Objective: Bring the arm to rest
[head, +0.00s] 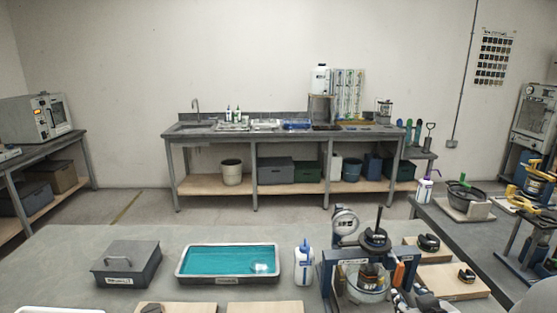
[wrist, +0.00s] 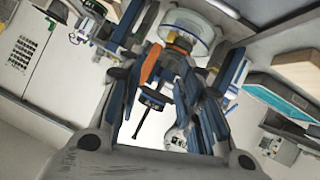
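My gripper (wrist: 168,105) shows in the wrist view, with dark fingers spread apart to the left and right. I see nothing clearly held between them. Behind the fingers is a blue lever frame with a clear round bowl (wrist: 188,30), an orange part (wrist: 151,60) and a dark bar (wrist: 150,100). In the head view the blue frame (head: 328,276) stands at the bench's front right, with a round gauge (head: 344,221) and a black disc (head: 374,240) on an upright rod. A grey part at the bottom right edge seems to be my arm. Contact with the frame cannot be told.
The near bench (head: 205,236) carries a grey lidded box (head: 126,266), a tray of teal liquid (head: 228,262) and a white bottle (head: 304,263). Wooden boards with black pieces (head: 428,243) lie right of the frame. Open floor (head: 150,212) lies beyond the bench.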

